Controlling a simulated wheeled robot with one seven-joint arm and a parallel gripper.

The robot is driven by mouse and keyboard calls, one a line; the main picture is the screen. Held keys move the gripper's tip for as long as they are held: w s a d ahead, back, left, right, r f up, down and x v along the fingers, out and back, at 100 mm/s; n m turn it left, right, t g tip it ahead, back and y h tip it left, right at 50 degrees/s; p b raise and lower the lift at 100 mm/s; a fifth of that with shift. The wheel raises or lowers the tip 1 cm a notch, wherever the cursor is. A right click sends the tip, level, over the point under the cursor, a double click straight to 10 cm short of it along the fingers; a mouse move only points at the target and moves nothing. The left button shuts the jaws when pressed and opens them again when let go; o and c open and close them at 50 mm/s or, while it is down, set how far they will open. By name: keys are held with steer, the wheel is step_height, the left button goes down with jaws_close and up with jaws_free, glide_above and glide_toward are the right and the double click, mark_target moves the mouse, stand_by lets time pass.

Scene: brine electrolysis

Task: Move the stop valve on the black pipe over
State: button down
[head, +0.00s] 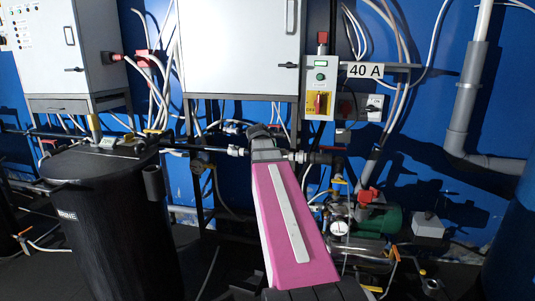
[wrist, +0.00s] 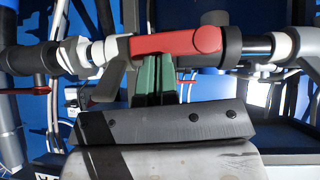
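The stop valve's red lever (wrist: 180,42) shows in the wrist view, lying along the pipe line, with its round hub at its right end. White fittings and dark pipe (wrist: 35,60) run to either side of it. My gripper (wrist: 155,72) comes up from below with its green fingers close together, their tips at the lever's lower edge. Nothing shows between the fingers; whether they touch the lever I cannot tell. In the head view my pink arm reaches to the black pipe (head: 180,147) and hides the lever and fingertips.
A black tank (head: 105,220) stands at the left. Behind are grey cabinets (head: 245,45), cables and a switch box (head: 320,88) near a "40 A" sign (head: 366,71). A green pump (head: 380,218) with a gauge (head: 339,228) sits low on the right, near a grey pipe (head: 465,90).

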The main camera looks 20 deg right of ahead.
steer(key=shift+r, duration=0.2)
stand_by(0.5)
steer(key=shift+r, duration=0.65)
